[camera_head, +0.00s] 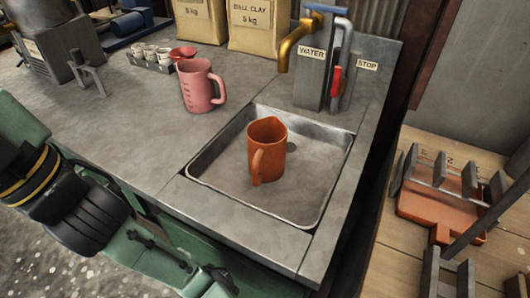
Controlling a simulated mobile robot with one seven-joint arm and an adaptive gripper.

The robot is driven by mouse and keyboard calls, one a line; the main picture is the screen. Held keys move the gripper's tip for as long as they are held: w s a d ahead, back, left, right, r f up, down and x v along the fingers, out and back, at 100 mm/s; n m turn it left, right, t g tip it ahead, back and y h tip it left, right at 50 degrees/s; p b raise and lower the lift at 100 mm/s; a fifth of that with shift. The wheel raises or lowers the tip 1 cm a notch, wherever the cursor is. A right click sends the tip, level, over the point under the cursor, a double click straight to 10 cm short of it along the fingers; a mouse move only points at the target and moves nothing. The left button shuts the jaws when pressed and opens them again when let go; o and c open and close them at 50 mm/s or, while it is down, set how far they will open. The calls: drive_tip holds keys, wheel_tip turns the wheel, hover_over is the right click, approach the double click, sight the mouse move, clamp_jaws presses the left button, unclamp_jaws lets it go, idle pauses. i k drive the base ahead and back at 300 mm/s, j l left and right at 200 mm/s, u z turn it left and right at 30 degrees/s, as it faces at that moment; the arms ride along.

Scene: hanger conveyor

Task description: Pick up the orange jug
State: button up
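The orange jug (267,150) stands upright in the shallow metal sink basin (296,213), left of the basin's middle. Its handle faces the lower left of the picture, toward the front of the counter. Its open top is visible and nothing is touching it except the basin floor. My green and black arm crosses the lower left corner, in front of the counter and apart from the jug. My gripper's fingers do not show in this view.
A pink jug (199,86) stands on the counter (110,115) behind and left of the sink. A brass tap (297,45) and a red-handled lever (336,78) rise behind the basin. Clay bags (258,25) stand at the back. A wooden surface (400,255) with racks lies right.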

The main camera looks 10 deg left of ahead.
sight(267, 137)
drive_tip(key=k+j, duration=0.1)
drive_tip(key=j, duration=0.3)
drive_tip(key=k+j, duration=0.1)
drive_tip(key=j, duration=0.35)
drive_tip(key=k+j, duration=0.1)
drive_tip(key=j, duration=0.3)
drive_tip(key=k+j, duration=0.15)
drive_tip(key=j, duration=0.3)
drive_tip(key=i+z, duration=0.05)
